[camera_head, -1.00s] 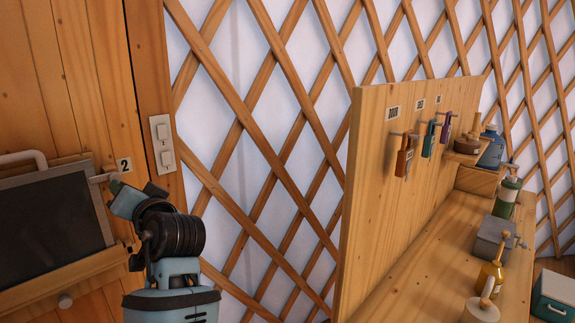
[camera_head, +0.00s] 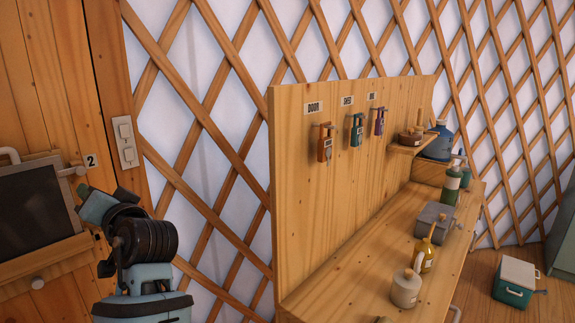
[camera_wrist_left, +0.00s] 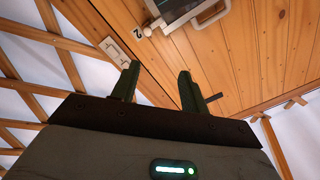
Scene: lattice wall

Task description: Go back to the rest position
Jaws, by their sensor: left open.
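My left arm stands at the lower left in the head view, in front of the wooden door and the lattice wall (camera_head: 215,130). My left gripper (camera_wrist_left: 158,90) shows in the left wrist view with its two dark fingers apart and nothing between them. Beyond the fingers are the wooden door planks, a light switch (camera_wrist_left: 115,52) and a framed dark panel (camera_wrist_left: 180,8). In the head view the fingers cannot be made out clearly. My right gripper is in neither view.
A wooden workbench (camera_head: 365,262) with a back panel (camera_head: 300,190) stands to the right, with several tagged items hanging on it. Bottles, a grey box (camera_head: 437,215) and a cream pot (camera_head: 405,288) stand on the bench. A teal cooler (camera_head: 514,282) sits on the floor.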

